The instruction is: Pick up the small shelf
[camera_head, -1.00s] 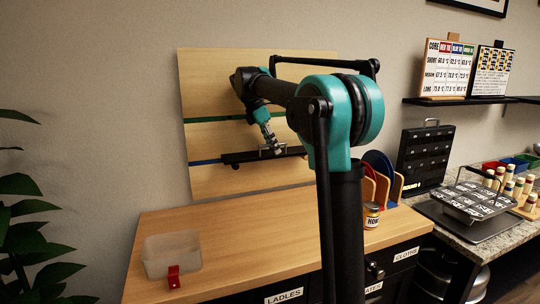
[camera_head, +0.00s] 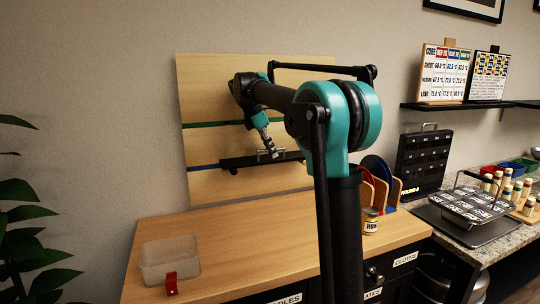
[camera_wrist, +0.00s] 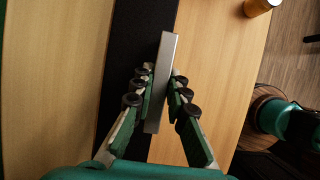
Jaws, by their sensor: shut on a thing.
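The small shelf (camera_head: 240,161) is a dark, narrow ledge on the upright wooden board, level with the blue line. My gripper (camera_head: 268,153) is at its right half, coming from above. In the wrist view my gripper (camera_wrist: 163,78) has its two green fingers on either side of a grey metal bar, shut on it. The black strip of the shelf (camera_wrist: 130,75) runs beside and behind this bar. The shelf appears to be still against the board. How the bar joins the shelf is hard to see.
Below is a wooden counter (camera_head: 230,245) with a clear plastic bin (camera_head: 168,258) with a red tag at left. A labelled jar (camera_head: 371,221) and a plate rack (camera_head: 381,185) stand at its right end. The counter's middle is clear. A plant (camera_head: 25,215) is at far left.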

